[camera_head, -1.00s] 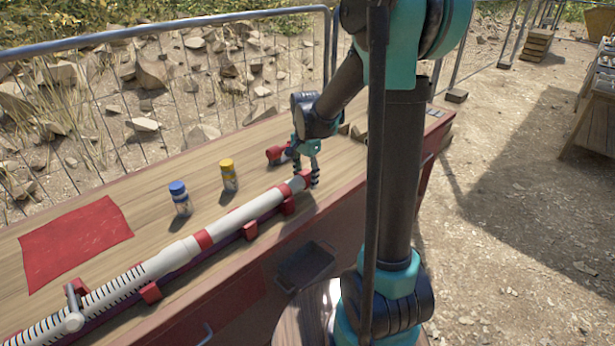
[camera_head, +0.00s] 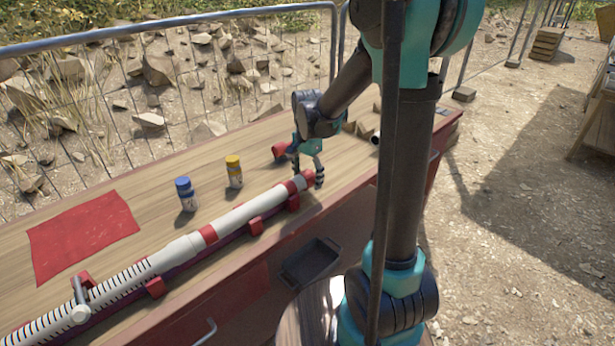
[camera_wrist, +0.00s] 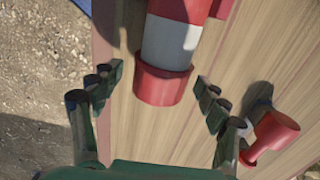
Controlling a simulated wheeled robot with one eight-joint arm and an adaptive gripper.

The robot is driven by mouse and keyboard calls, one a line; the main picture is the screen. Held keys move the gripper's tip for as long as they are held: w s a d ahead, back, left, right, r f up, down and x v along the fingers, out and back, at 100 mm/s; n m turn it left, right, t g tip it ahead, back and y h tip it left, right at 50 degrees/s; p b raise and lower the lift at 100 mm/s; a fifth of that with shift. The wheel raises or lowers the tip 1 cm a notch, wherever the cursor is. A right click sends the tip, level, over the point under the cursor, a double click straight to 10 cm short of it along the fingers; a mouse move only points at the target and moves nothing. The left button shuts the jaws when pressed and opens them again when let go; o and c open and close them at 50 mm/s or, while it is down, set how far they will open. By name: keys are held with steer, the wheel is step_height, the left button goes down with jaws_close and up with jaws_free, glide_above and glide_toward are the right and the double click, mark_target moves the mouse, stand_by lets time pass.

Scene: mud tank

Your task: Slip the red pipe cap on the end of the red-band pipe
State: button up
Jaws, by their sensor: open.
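The red-band pipe (camera_head: 240,215) lies along the table in red supports. In the wrist view its white end section (camera_wrist: 170,42) sits below a red band (camera_wrist: 180,8). The red pipe cap (camera_wrist: 163,86) is around the pipe's end, lined up with it; how deep it sits cannot be seen. It also shows in the head view (camera_head: 307,177), partly behind a finger. My gripper (camera_wrist: 158,90) is open, with one finger on each side of the cap and a visible gap to both. It also shows at the pipe's end in the head view (camera_head: 306,172).
Another red fitting (camera_wrist: 272,135) stands on the table beside the right finger. A blue-capped bottle (camera_head: 187,195) and a yellow-capped bottle (camera_head: 234,172) stand behind the pipe. A red cloth (camera_head: 80,235) lies at left. A metal fence (camera_head: 180,30) runs behind the table.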

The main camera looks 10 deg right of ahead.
step_height(320, 180, up, 12)
steer(key=shift+f, duration=0.25)
steer(key=shift+s+d, duration=0.1)
steer(key=s+d+f+n+t, duration=0.2)
steer(key=s+d+f+n, duration=0.2)
steer(key=s+f, duration=0.3)
steer(key=s+d+f+n+t, duration=0.2)
steer(key=s+d+f+n, duration=0.2)
steer(key=s, duration=0.7)
step_height(320, 180, down, 4)
steer(key=n, duration=0.2)
steer(key=shift+s+d+n, duration=0.2)
steer(key=shift+d+n, duration=0.1)
steer(key=shift+n, duration=0.1)
steer(key=shift+r, duration=0.1)
